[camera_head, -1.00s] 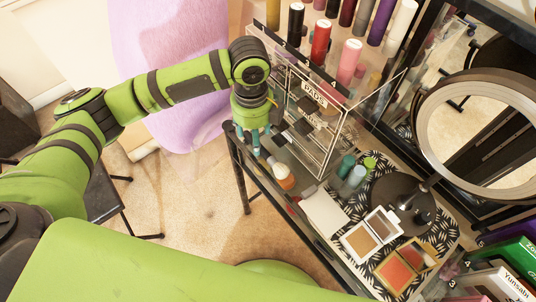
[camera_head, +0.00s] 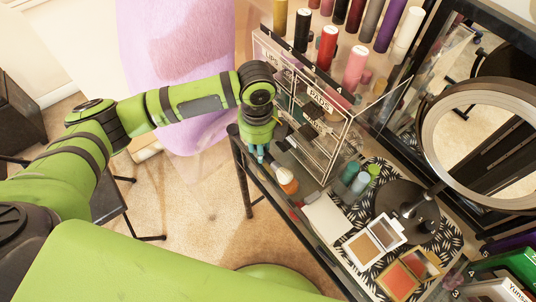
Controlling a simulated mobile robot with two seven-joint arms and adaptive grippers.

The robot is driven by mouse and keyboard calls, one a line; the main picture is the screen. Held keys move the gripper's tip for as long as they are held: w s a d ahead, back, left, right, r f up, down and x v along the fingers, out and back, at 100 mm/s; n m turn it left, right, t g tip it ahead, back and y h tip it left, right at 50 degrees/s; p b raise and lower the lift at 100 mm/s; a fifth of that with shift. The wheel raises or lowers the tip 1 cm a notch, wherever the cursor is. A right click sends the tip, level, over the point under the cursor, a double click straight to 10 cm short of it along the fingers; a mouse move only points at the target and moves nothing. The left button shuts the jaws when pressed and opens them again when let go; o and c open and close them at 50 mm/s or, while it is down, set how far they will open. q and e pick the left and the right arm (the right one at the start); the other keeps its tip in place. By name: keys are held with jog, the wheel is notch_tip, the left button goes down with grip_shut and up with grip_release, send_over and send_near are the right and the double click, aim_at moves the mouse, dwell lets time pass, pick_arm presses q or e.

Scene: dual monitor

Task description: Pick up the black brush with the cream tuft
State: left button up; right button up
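My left gripper (camera_head: 259,155) points down at the left edge of the glass-topped vanity, beside the clear acrylic organizer. Its teal fingers are small here, and I cannot tell how far apart they are. I cannot clearly make out the black brush with the cream tuft; some dark, thin shapes lie close to the gripper at the organizer's side, too small to identify. My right gripper is not in view.
The clear organizer (camera_head: 322,98) stands right of my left gripper, with several upright tubes above it. A pink chair (camera_head: 180,70) stands behind the arm.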

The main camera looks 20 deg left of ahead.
pick_arm(q)
jog(key=shift+r, duration=0.1)
notch_tip(320, 180, up, 28)
jog(key=shift+f+p, duration=0.1)
jog(key=shift+p, duration=1.05)
